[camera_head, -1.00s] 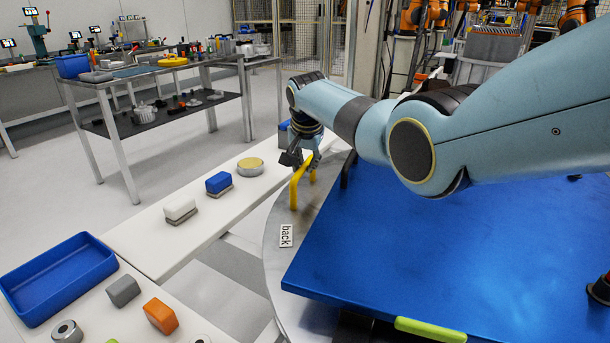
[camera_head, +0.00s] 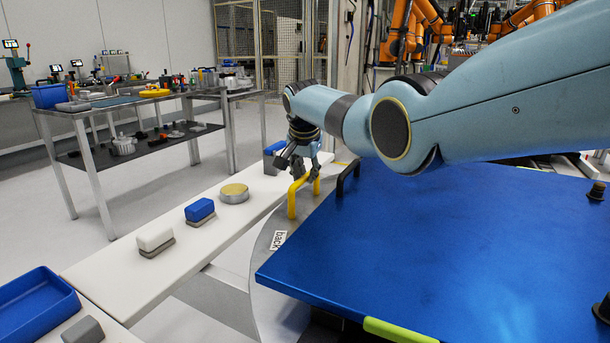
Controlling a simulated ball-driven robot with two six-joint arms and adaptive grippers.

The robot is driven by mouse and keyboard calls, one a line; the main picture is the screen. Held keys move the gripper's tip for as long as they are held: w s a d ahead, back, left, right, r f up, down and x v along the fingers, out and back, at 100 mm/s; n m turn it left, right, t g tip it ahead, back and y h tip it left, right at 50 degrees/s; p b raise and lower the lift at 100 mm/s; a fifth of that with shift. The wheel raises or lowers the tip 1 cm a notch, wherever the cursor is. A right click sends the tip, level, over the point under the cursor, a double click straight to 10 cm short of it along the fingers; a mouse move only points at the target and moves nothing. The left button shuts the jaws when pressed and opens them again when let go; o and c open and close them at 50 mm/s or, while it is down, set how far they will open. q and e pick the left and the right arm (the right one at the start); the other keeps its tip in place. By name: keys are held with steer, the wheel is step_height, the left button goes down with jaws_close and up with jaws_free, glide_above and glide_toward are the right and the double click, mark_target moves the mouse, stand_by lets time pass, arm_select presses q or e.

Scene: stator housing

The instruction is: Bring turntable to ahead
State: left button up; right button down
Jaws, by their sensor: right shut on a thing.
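The turntable is a grey metal disc (camera_head: 262,268) at the centre right, largely hidden under a big blue plate (camera_head: 420,240). A white label reading "back" (camera_head: 279,240) lies on its left rim. A yellow handle (camera_head: 292,200) stands on the rim behind the label, and a black handle (camera_head: 346,178) stands to its right. My right gripper (camera_head: 314,174) reaches down at the yellow handle and is shut on its upper bar; the fingers partly hide it. A green bar (camera_head: 398,332) shows at the plate's near edge. My left gripper is not in view.
A white bench (camera_head: 128,285) runs along the turntable's left with a white block (camera_head: 155,238), a blue block (camera_head: 200,208) and a yellow-topped disc (camera_head: 234,192). A blue bin (camera_head: 38,312) sits at lower left. A work table (camera_head: 120,98) stands farther back; open floor lies between.

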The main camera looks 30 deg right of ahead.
steer(key=c, duration=1.2)
jaws_free()
steer(key=shift+c, duration=0.2)
steer(key=v, duration=1.2)
steer(key=shift+a+f, duration=0.1)
steer(key=shift+f, duration=0.05)
